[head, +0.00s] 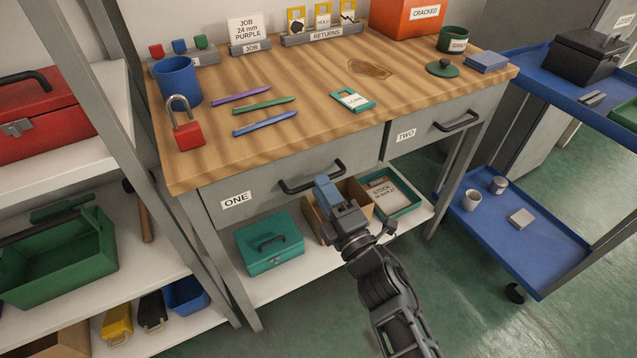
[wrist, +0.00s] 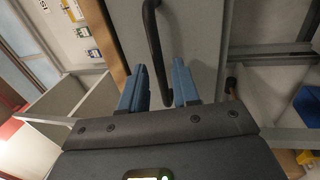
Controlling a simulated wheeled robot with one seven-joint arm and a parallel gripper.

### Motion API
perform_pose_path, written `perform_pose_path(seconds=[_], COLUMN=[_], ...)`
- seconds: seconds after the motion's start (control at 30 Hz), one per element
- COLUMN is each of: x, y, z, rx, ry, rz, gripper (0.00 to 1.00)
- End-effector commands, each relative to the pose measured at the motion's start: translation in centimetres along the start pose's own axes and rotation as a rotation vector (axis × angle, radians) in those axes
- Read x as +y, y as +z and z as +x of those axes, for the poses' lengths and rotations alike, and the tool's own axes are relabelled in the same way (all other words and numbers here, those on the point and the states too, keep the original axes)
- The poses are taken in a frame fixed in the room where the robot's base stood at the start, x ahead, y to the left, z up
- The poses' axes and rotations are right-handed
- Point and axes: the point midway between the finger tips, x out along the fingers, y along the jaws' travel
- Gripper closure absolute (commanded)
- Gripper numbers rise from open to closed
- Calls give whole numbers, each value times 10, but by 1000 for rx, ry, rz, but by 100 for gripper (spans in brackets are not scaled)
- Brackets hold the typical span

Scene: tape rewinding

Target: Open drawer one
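Drawer one (head: 262,190) is the grey left drawer of the workbench, labelled ONE, and it looks shut. Its black bar handle (head: 298,187) is on the front. In the wrist view the handle (wrist: 153,40) runs between the two blue fingers of my gripper (wrist: 160,72), with a gap showing beside it. My gripper (head: 323,183) is open at the right part of the handle in the head view. Whether the fingertips reach past the bar, or touch it, I cannot tell. The drawer front (wrist: 195,35) fills the middle of the wrist view.
Drawer two (head: 415,140) is shut on the right. A red padlock (head: 188,135), a blue mug (head: 178,80) and several coloured strips lie on the wooden top. A teal box (head: 270,243) and cardboard box stand on the shelf below. A blue cart (head: 515,225) stands right.

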Motion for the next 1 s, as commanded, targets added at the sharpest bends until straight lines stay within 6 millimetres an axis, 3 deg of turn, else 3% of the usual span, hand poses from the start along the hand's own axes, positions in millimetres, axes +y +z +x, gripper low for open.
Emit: perform_pose_path(seconds=[0.2, 0.53, 0.87, 1.0], x=[-1, 0, 0, 0], y=[0, 0, 0, 0], z=[23, 26, 26, 26], rx=[1, -1, -1, -2], ry=[0, -1, -1, -1], rz=[1, 1, 1, 1], gripper=[69, 69, 100, 100])
